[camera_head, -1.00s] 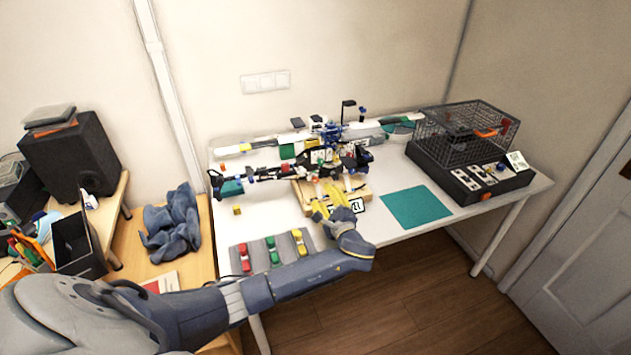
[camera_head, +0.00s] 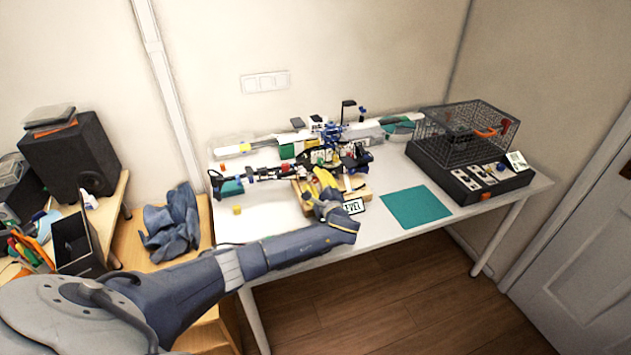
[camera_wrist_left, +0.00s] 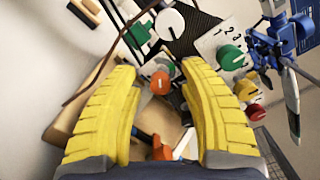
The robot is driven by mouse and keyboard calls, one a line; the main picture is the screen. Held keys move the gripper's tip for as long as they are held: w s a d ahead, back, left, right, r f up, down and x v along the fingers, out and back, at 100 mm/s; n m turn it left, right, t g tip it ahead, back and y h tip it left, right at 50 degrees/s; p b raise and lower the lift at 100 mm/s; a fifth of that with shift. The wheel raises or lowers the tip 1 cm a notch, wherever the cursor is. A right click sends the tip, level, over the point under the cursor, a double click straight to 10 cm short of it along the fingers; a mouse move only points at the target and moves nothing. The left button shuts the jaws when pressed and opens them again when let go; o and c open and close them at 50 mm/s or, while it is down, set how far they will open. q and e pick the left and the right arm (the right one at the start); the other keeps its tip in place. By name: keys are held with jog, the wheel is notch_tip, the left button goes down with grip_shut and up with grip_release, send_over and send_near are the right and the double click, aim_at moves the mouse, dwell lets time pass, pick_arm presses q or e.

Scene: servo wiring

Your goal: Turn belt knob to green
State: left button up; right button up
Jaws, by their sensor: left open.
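My left gripper (camera_head: 323,184) is over the wooden board (camera_head: 362,194) in the head view. In the left wrist view its two yellow fingers (camera_wrist_left: 158,72) are spread apart with nothing held. An orange round part (camera_wrist_left: 160,82) shows between the fingertips. A white round knob (camera_wrist_left: 170,19) with a dark mark lies beyond it, beside a green part (camera_wrist_left: 138,32). A green knob (camera_wrist_left: 231,57) stands near a numbered white plate (camera_wrist_left: 218,36), beyond the right finger. I cannot tell which knob is the belt knob. My right gripper is not in view.
Yellow (camera_wrist_left: 246,90) and red (camera_wrist_left: 256,112) round parts sit right of the right finger. A blue mechanism (camera_wrist_left: 272,48) stands close by at the right. A wire cage (camera_head: 465,132) on a black base stands at the table's right. The green mat (camera_head: 416,207) is bare.

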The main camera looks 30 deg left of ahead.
pick_arm(q)
jog(key=shift+o, duration=0.4)
grip_shut()
jog(key=shift+m, duration=0.3)
jog(key=m, duration=0.6)
jog(key=shift+m, duration=0.3)
jog(key=m, duration=0.5)
jog(key=shift+m, duration=0.7)
